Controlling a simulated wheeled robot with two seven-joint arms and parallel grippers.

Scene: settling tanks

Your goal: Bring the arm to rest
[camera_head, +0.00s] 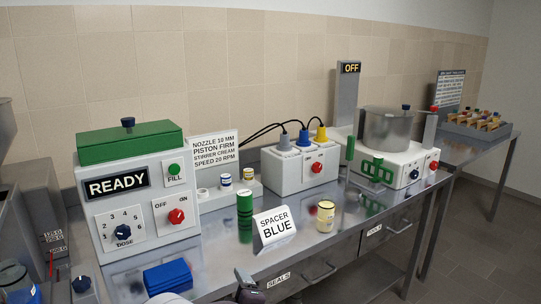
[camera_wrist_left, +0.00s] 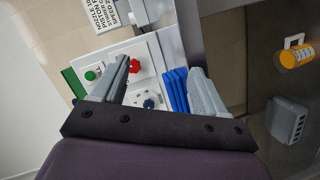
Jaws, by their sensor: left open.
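My left gripper (camera_head: 247,284) is at the bottom edge of the head view, in front of the table's front edge, with only a small part showing. In the left wrist view my left gripper (camera_wrist_left: 160,70) has its two fingers wide apart, with nothing held between them. Beyond the fingers that view shows the white machine's red knob (camera_wrist_left: 135,66) and a stack of blue plates (camera_wrist_left: 176,90). My right gripper is in neither view.
The white READY machine (camera_head: 150,212) and blue plates (camera_head: 168,277) stand at the left. A green cylinder (camera_head: 244,216), SPACER BLUE card (camera_head: 274,228) and cream jar (camera_head: 325,216) stand mid-table. A switch box (camera_head: 300,170) and mixer (camera_head: 405,165) are behind. Drawers (camera_head: 300,283) are below.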

